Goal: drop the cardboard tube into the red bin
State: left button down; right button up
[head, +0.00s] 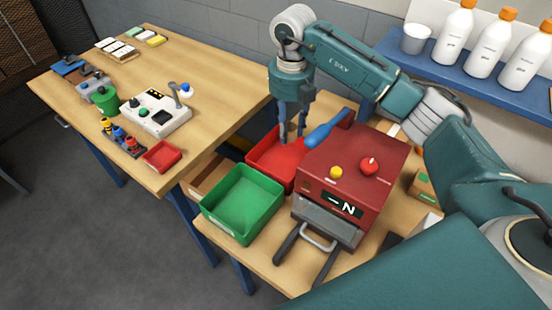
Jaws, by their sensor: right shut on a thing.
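The red bin (262,158) stands on the right-hand table, behind the green bin and beside the red machine. My right gripper (291,136) points down over the red bin, its fingertips appearing in front of the bin's far part. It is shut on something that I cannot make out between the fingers. I cannot pick out the cardboard tube clearly anywhere. My left gripper is not in view.
A green bin (243,204) stands in front of the red bin. A red machine (352,165) with a blue handle-like part (328,130) is close on the right. Bottles (490,43) line a blue shelf. Another table (215,85) holds small items, including a small red tray (161,157).

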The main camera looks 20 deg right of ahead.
jog(key=shift+m, duration=0.3)
jog(key=shift+d+f+b, duration=0.15)
jog(key=shift+f+b, duration=1.9)
jog(key=shift+f, duration=1.05)
jog(key=o, duration=0.9)
jog(key=shift+c, duration=0.2)
notch_tip(320, 180, up, 12)
